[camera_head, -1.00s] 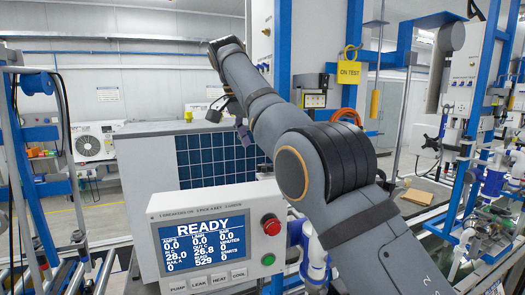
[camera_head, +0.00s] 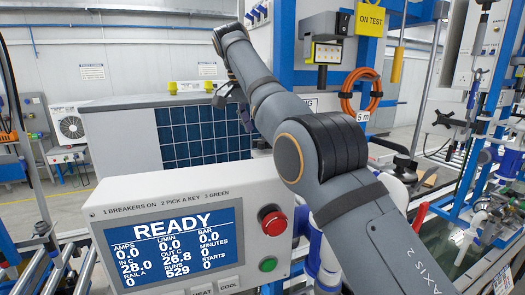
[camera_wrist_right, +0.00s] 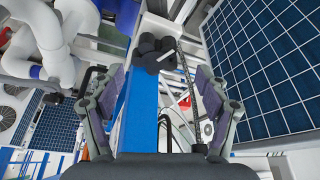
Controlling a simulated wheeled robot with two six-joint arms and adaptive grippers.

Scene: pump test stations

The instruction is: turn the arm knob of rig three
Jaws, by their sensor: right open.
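I cannot pick out a knob marked as the arm knob, nor a label reading rig three. A control box (camera_head: 190,190) stands in front, with a blue READY screen (camera_head: 175,240), a red button (camera_head: 272,219) and a green button (camera_head: 268,264). My right arm crosses the middle of the head view. Its gripper (camera_head: 235,104) is partly hidden and points away from me, beyond the box. In the right wrist view the right gripper (camera_wrist_right: 160,110) has its fingers spread with nothing held. A dark lobed part (camera_wrist_right: 153,54) shows beyond them. My left gripper is not in view.
A grey cabinet with a blue gridded panel (camera_head: 203,135) stands behind the gripper. A blue-framed rig carries a yellow ON TEST tag (camera_head: 370,19) and an orange hose coil (camera_head: 361,94). Rails and rollers (camera_head: 45,275) lie at the lower left.

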